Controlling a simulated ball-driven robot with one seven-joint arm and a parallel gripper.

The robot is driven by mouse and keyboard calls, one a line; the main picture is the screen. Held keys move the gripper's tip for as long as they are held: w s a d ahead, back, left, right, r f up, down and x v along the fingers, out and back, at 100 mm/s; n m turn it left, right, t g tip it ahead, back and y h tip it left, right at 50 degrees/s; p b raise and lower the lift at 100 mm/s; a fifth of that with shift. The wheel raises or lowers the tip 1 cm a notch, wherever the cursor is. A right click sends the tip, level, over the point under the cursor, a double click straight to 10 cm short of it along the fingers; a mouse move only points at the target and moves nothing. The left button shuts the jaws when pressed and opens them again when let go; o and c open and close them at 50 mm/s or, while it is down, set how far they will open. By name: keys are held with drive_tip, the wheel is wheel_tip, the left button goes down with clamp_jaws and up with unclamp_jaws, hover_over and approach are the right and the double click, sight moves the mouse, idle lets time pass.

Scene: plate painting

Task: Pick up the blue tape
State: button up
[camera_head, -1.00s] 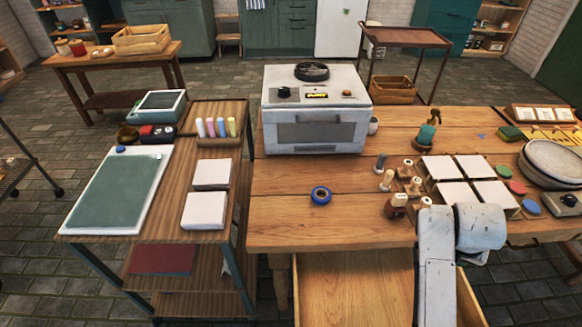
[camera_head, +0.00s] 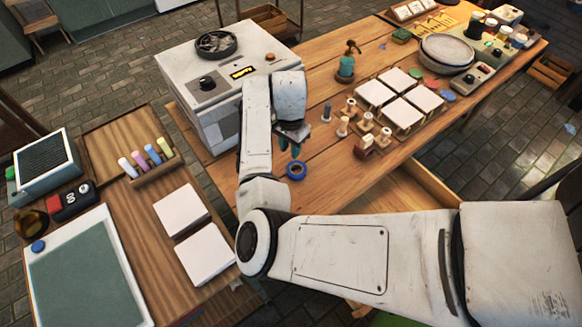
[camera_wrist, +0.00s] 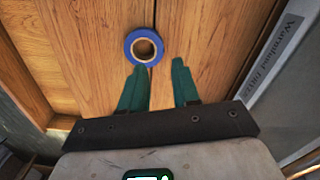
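The blue tape (camera_head: 296,170) is a small blue ring lying flat on the wooden workbench (camera_head: 320,155), in front of the white kiln-like box. In the wrist view the blue tape (camera_wrist: 145,46) lies just beyond my fingertips, a little left of the middle, with its brown inner hole showing. My gripper (camera_head: 289,147) is above the bench close to the tape. In the wrist view my gripper (camera_wrist: 157,64) has two green fingers set apart with bare wood between them. It is open and empty.
The white box (camera_head: 205,75) stands left of my gripper; its labelled side (camera_wrist: 280,55) is close on the right in the wrist view. Wooden stamps (camera_head: 366,122) and white tiles (camera_head: 400,95) stand to the right. A side table with white tiles (camera_head: 181,210) is at the left.

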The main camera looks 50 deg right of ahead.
sight(291, 165)
drive_tip(key=shift+f, duration=0.95)
drive_tip(key=shift+s+f+p, duration=0.2)
drive_tip(key=shift+f+p, duration=0.35)
drive_tip(key=shift+f, duration=2.25)
clamp_jaws()
